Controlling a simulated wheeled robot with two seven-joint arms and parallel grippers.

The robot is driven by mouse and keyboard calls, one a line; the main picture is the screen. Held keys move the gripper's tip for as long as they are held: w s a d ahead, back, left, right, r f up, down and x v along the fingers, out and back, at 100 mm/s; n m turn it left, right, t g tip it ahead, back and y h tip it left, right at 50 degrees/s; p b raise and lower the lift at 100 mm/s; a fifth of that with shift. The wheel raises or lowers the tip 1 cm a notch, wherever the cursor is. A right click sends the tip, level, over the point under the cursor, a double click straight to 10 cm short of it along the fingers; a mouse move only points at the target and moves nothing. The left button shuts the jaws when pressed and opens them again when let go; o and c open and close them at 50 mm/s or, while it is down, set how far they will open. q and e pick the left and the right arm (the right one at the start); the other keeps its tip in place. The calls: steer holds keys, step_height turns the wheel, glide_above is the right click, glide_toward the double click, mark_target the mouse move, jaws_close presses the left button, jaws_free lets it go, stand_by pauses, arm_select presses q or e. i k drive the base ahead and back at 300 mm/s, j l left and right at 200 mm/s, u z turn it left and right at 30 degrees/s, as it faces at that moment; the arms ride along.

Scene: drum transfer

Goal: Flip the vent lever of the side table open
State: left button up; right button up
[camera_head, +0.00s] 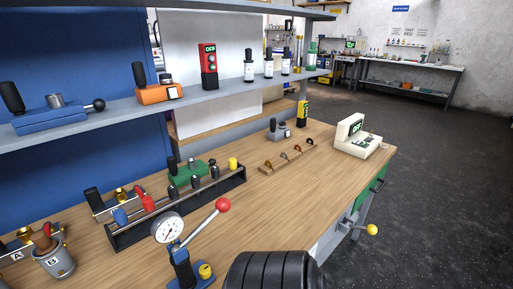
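The wooden-topped table (315,185) runs from the lower left to the middle right. A short lever with a yellow ball end (371,229) sticks out from its right side, below the top. A blue stand (181,262) at the table's front carries a round white gauge (167,228), a slanted lever with a red ball (222,205) and a yellow knob (206,271). No label shows which one is the vent lever. Neither of my grippers is in view.
A black ribbed round body (270,271) fills the bottom middle and hides part of the table's front. A black rack (180,207) and small devices stand on the table. A shelf (220,97) hangs above its back. The floor at right (450,190) is clear.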

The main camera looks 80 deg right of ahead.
mark_target(371, 229)
steer(key=z, duration=0.45)
steer(key=j+z, duration=0.1)
steer(key=z, duration=0.35)
steer(key=j+z, duration=0.1)
steer(key=z, duration=1.3)
steer(key=k+z, duration=0.1)
steer(key=z, duration=0.35)
steer(key=j+z, duration=0.1)
steer(key=z, duration=0.35)
steer(key=k+z, duration=0.1)
steer(key=z, duration=0.4)
